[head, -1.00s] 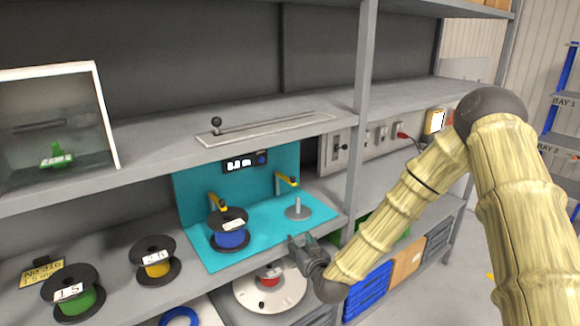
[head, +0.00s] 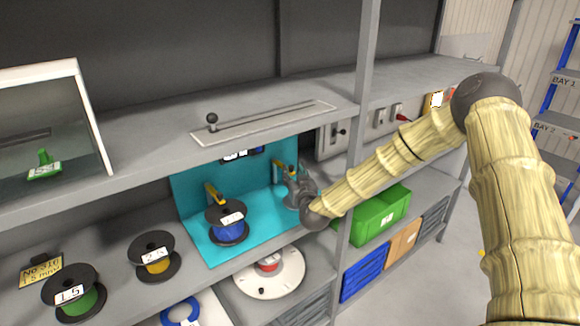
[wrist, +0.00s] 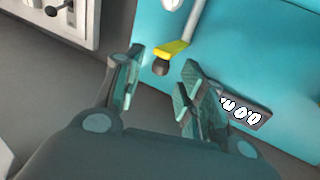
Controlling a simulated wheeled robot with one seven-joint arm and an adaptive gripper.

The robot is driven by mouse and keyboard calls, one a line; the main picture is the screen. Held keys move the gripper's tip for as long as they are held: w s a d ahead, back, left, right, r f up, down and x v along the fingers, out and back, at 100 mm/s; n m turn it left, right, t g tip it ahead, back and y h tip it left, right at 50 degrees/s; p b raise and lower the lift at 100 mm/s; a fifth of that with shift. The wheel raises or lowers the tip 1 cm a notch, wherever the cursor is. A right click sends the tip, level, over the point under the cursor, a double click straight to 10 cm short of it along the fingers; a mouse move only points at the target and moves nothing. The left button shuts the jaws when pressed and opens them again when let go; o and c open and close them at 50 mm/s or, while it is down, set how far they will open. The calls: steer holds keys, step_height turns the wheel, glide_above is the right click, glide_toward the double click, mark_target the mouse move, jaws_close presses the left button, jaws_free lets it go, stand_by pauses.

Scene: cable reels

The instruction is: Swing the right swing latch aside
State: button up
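The right swing latch shows as a yellow bar (head: 279,167) on the turquoise back panel of the fixture, partly hidden by my gripper. In the wrist view the yellow latch (wrist: 172,49) joins a pale rod and has a dark knob (wrist: 160,68) at its end. My gripper (wrist: 158,76) is open; the knob appears between its two fingertips in the picture, with no clear contact. In the head view my gripper (head: 291,178) is just in front of the latch. The left swing latch (head: 213,192) is yellow too and stands behind a blue reel (head: 229,224).
A small display (wrist: 245,113) is on the panel near my right finger. A grey shelf (head: 270,104) with a slider strip hangs above the fixture. An upright post (head: 362,120) stands right of it. The yellow reel (head: 155,258) and green reel (head: 75,296) stand left.

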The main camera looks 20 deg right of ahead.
steer(key=shift+w+d+p, duration=0.15)
steer(key=shift+w+p, duration=0.25)
steer(key=shift+w, duration=0.8)
